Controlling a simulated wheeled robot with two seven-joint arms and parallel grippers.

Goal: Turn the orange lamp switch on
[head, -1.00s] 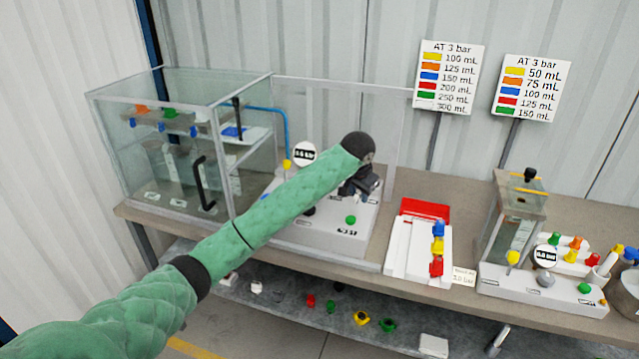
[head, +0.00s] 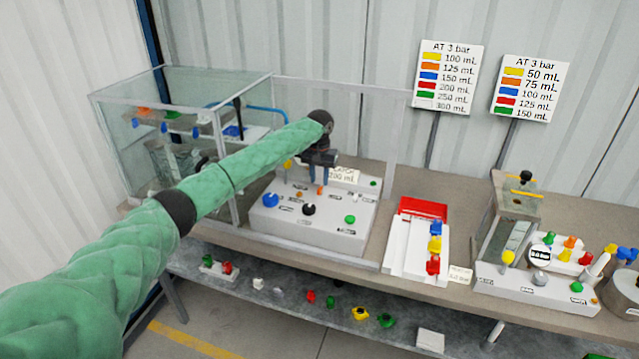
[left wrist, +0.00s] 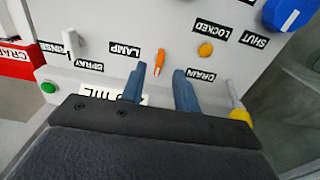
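The orange lamp switch (left wrist: 159,62) is a small lever next to the LAMP label on the white control panel (left wrist: 105,25). In the left wrist view it stands between the lines of my two blue fingers, with its lower tip towards the gripper. My left gripper (left wrist: 158,90) is open, its fingers apart on either side of the switch, and I see no contact. In the head view the left gripper (head: 320,178) is over the back part of the white panel (head: 330,225) and partly hides that area. My right gripper is not in view.
A round orange button (left wrist: 205,49), a white switch (left wrist: 70,42), a blue knob (left wrist: 289,14), a green button (left wrist: 49,87) and a yellow part (left wrist: 240,115) surround the spot. A glass enclosure frame (head: 240,165) stands to the left of the panel. A red-and-white rack (head: 423,209) stands to the right.

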